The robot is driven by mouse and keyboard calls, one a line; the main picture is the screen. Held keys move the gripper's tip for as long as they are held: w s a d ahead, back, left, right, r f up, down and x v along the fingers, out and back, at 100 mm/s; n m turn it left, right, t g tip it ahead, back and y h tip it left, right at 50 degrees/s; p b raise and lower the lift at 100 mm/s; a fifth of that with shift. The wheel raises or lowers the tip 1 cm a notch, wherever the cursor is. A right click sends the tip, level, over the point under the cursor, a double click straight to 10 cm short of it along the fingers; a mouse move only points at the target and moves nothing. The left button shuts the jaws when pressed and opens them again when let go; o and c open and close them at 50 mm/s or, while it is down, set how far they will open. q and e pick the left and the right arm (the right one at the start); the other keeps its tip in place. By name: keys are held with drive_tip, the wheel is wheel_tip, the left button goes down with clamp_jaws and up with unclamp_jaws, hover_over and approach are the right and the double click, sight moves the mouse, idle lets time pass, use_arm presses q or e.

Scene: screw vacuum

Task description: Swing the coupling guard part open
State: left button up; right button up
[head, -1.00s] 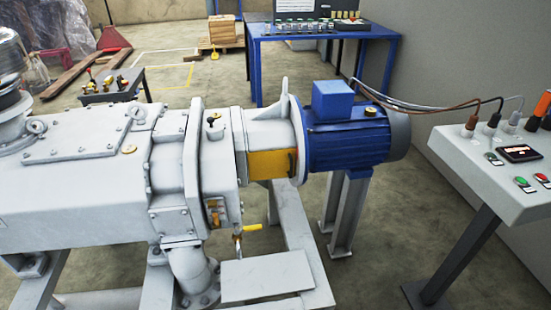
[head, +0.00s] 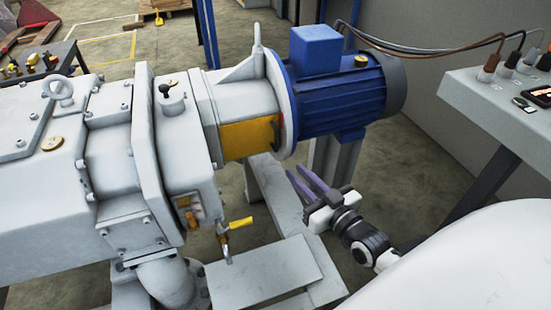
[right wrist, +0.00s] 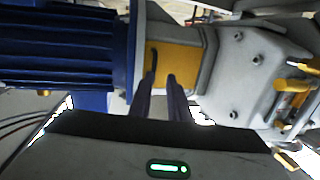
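The coupling guard part is a yellow panel (head: 248,139) on the grey coupling housing, between the grey pump body and the blue motor. It lies flush with the housing and looks closed. A dark handle (head: 277,130) is at its motor-side end. In the right wrist view the yellow panel (right wrist: 182,58) is straight ahead, and the handle (right wrist: 152,62) shows just beyond one fingertip. My right gripper (head: 295,173) is below and to the right of the panel, apart from it. Its two dark fingers (right wrist: 161,80) have a gap between them with nothing in it. My left gripper is not in view.
The blue motor (head: 340,95) is beside the guard, on a grey stand. A small yellow-handled valve (head: 240,223) and a grey frame plate (head: 262,270) are below. The control box (head: 490,100) with cables stands at the right. Open floor lies between the box and the machine.

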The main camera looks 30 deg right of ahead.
sight(277, 143)
drive_tip(key=shift+t, duration=0.3)
drive_tip(key=w, duration=0.3)
drive_tip(key=w+d+b, duration=0.1)
drive_tip(key=w, duration=0.3)
drive_tip(key=w+r, duration=0.1)
drive_tip(key=w, duration=0.3)
drive_tip(key=shift+d, duration=0.25)
drive_tip(key=shift+c, duration=0.5)
clamp_jaws()
